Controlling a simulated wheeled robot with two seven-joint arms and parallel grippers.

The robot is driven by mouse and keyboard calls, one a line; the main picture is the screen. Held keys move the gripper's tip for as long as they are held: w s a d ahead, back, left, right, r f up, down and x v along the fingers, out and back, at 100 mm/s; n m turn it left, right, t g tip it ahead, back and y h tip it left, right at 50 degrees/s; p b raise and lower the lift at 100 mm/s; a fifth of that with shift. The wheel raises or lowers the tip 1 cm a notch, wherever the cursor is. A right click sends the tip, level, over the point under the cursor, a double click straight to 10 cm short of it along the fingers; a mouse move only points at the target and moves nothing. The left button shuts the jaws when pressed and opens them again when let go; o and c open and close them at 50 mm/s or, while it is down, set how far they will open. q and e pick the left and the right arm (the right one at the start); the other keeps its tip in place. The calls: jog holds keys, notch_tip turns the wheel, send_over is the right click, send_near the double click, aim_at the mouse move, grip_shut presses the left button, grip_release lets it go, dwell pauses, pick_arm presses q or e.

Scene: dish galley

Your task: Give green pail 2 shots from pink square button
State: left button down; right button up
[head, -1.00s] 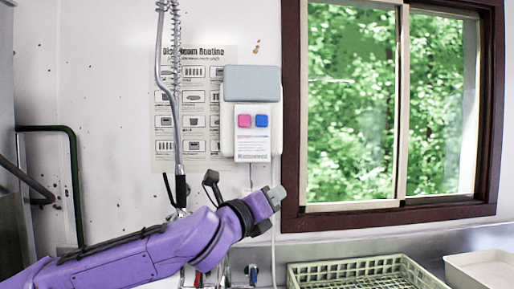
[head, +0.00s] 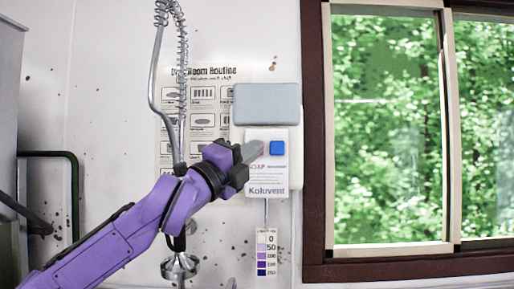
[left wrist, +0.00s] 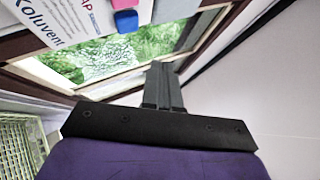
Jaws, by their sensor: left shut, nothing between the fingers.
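The soap dispenser (head: 267,178) hangs on the wall, with a blue square button (head: 276,148) on its front. The pink square button is almost fully hidden behind my left fingertips in the head view. In the left wrist view the pink button (left wrist: 124,4) shows at the top edge, just above the blue one. My left gripper (head: 248,153) is shut and empty, its tips in front of the dispenser. In the left wrist view the tips (left wrist: 159,66) appear apart from the buttons. The green pail and my right gripper are not in view.
A metal spray hose (head: 155,90) hangs beside my left gripper, its spray head (head: 180,266) below. A colour scale strip (head: 266,252) is under the dispenser. A window (head: 390,130) is at the right. A pale green rack (left wrist: 20,145) shows at the lower left of the left wrist view.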

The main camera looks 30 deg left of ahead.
pick_arm(q)
jog(key=w+a+p, duration=0.2)
jog(key=w+a, duration=0.1)
jog(key=w, duration=0.3)
jog(key=shift+w+a, duration=0.2)
jog(key=shift+w, duration=0.2)
dwell(1.7)
jog(key=shift+w+a, duration=0.15)
jog(key=shift+w, duration=0.25)
